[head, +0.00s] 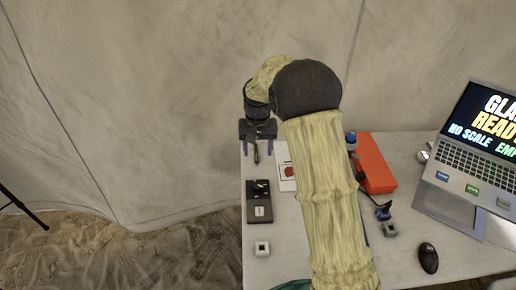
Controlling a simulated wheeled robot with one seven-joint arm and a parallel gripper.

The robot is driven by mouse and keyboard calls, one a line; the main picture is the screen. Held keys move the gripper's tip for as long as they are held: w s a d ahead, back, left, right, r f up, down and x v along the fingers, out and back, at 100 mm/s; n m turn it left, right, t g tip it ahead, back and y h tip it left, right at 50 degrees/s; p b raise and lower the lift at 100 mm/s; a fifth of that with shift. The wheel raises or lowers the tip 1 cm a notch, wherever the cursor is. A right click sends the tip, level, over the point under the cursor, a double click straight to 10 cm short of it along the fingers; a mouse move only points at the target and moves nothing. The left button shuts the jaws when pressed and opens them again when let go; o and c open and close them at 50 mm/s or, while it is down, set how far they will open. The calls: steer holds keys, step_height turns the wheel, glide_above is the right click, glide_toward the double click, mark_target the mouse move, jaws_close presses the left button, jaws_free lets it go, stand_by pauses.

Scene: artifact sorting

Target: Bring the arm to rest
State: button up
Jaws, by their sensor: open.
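My arm, in a pale yellow ribbed sleeve with a dark elbow cap, reaches across the middle of the head view and bends over near the back of the table. My gripper (257,148) points down over the table's left back edge. Its two fingers are apart, so it is open. A thin dark item (256,155) shows between the fingers; I cannot tell whether it is touched.
Sand lies left of the table.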

steer(key=s+d+r+t+p, duration=0.1)
steer(key=s+d+r, duration=0.2)
steer(key=s, duration=0.5)
steer(key=s+d+r+p, duration=0.2)
steer(key=s+d, duration=0.3)
steer(key=s, duration=0.3)
steer(key=s+d+r+t+p, duration=0.1)
steer(key=s+d+r+p, duration=0.1)
steer(key=s, duration=0.6)
steer(key=shift+s+d+r+t, duration=0.15)
steer(key=shift+d+r+t, duration=0.15)
steer(key=shift+d+r, duration=0.6)
steer(key=shift+d, duration=0.1)
